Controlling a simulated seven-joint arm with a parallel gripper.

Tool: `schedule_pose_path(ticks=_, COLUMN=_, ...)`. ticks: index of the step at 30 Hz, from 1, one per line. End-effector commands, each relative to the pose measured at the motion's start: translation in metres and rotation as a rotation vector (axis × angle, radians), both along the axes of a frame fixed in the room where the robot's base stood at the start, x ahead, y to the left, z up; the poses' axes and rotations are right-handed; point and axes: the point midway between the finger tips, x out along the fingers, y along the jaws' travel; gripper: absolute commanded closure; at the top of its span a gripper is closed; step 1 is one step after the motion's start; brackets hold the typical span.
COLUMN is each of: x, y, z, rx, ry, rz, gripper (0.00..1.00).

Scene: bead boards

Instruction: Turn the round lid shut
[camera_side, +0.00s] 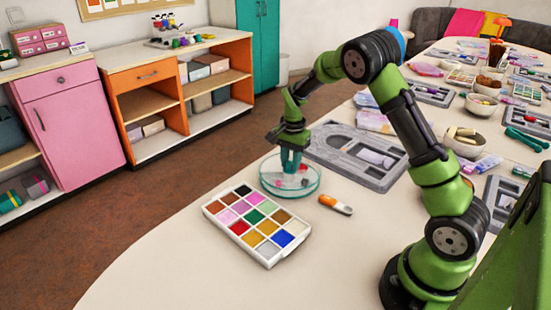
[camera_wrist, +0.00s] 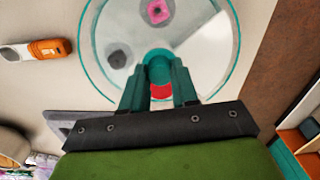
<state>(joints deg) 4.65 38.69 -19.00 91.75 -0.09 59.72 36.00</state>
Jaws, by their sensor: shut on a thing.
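A round clear dish with a teal rim (camera_side: 264,184) stands on the table, and its round clear lid (camera_wrist: 200,45) fills the upper middle of the wrist view. A teal knob (camera_wrist: 159,66) rises from the lid's middle. My gripper (camera_side: 291,165) points down over the dish, its two teal fingers shut on the knob, one on each side; it also shows in the wrist view (camera_wrist: 159,88). I cannot tell how far the lid is turned.
A white tray of coloured paint squares (camera_side: 211,208) lies just in front of the dish. The table's left edge is near the dish.

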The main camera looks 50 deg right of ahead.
Motion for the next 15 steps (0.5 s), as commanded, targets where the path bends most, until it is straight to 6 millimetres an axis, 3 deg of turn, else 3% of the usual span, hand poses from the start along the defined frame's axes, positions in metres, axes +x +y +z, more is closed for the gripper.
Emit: schedule_pose_path(ticks=15, x=0.0, y=-0.0006, z=0.0005, rx=0.0, ry=-0.001, rz=0.138, gripper=1.0)
